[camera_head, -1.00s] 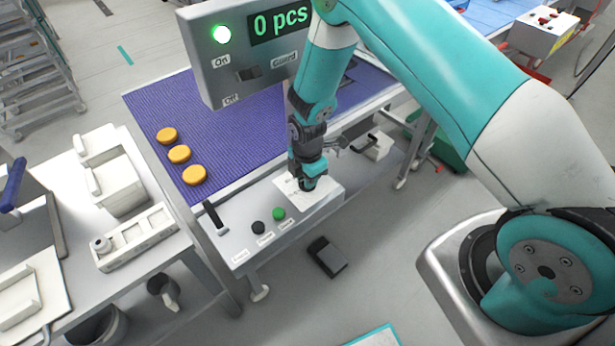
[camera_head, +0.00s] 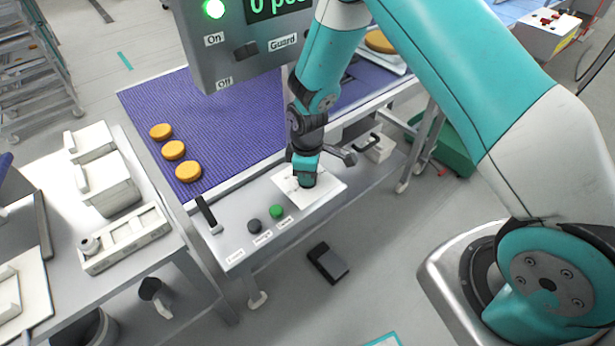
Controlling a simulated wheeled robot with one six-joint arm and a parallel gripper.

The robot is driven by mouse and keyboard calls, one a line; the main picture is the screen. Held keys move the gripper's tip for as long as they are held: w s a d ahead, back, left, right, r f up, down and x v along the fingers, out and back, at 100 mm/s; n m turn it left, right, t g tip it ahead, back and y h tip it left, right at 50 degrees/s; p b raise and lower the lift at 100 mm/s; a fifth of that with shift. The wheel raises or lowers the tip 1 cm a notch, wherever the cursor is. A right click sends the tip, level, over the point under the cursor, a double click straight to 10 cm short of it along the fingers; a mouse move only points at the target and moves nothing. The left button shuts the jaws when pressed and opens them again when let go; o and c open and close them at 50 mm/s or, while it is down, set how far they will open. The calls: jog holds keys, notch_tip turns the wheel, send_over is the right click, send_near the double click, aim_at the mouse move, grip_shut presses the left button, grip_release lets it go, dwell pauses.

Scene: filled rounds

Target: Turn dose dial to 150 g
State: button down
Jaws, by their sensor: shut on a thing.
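The dose dial's white scale plate (camera_head: 322,201) lies on the grey control panel at the front of the conveyor. My gripper (camera_head: 305,183) points down over this plate and is shut on the dial knob, which the gripper hides almost fully. The marks on the plate are too small and too covered for me to read the setting.
On the panel left of the plate are a green button (camera_head: 276,211), a dark button (camera_head: 254,226) and a black lever (camera_head: 207,212). A grey display box (camera_head: 225,60) with a lit green lamp stands behind. Several orange rounds (camera_head: 174,150) lie on the purple belt (camera_head: 235,120).

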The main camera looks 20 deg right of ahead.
jog(key=m+b, duration=0.2)
jog(key=m, duration=0.4)
jog(key=m+b, duration=0.2)
jog(key=m, duration=0.4)
jog(key=shift+m, duration=0.4)
jog(key=m+b, duration=0.1)
jog(key=m, duration=0.8)
jog(key=shift+m+b, duration=0.35)
jog(key=shift+m, duration=0.05)
jog(key=shift+w+r+m, duration=0.1)
jog(key=shift+m, duration=1.7)
jog(key=c, duration=1)
grip_release()
